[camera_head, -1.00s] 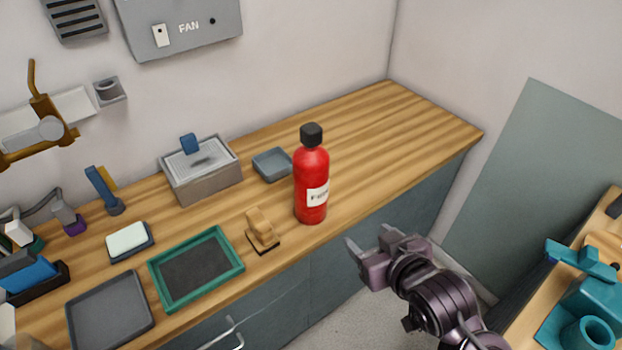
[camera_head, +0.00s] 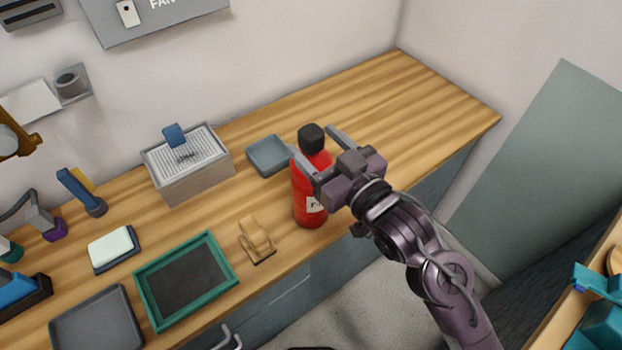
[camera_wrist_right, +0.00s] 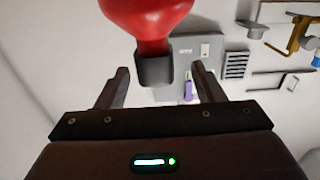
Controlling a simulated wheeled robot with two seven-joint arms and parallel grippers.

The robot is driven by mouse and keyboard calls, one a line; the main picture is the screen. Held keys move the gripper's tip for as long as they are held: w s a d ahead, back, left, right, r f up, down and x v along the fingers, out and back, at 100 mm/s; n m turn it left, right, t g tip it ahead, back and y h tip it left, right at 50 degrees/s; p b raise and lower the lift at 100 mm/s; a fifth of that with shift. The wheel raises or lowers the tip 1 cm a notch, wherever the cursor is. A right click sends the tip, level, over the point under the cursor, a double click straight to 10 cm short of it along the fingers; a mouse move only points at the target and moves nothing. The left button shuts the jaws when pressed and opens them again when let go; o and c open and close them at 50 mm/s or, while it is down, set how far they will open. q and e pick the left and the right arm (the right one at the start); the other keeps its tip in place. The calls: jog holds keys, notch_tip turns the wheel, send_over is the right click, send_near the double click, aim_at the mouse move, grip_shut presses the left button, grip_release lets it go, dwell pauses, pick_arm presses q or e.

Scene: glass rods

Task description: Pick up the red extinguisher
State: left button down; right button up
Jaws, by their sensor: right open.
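The red extinguisher (camera_head: 310,198) is a red bottle with a black cap and a white label. It stands upright near the front edge of the wooden counter. My right gripper (camera_head: 318,138) is open at its upper part, with one finger on each side of the bottle just below the cap in the head view. In the right wrist view, the extinguisher's red body (camera_wrist_right: 148,18) and black cap (camera_wrist_right: 154,70) show between the two open fingers (camera_wrist_right: 160,85). I cannot tell whether the fingers touch it. My left gripper is not in view.
A small blue-grey tray (camera_head: 252,168) lies behind the extinguisher. A tan wooden block (camera_head: 256,236) and a green-rimmed tray (camera_head: 228,262) lie to its left. A grey metal box (camera_head: 190,186) stands further back. The counter (camera_head: 430,95) is clear to the right.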

aim_at(305, 130)
jog(key=p+x, duration=0.1)
jog(key=x, duration=0.2)
jog(key=shift+w+d, duration=0.15)
jog(key=shift+d, duration=0.05)
jog(key=shift+w+a+f, duration=0.25)
jog(key=shift+w+a, duration=0.25)
jog(key=shift+w, duration=0.15)
jog(key=c, duration=1)
grip_shut()
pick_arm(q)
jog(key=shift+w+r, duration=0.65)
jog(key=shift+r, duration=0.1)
pick_arm(e)
jog(key=shift+r, duration=0.25)
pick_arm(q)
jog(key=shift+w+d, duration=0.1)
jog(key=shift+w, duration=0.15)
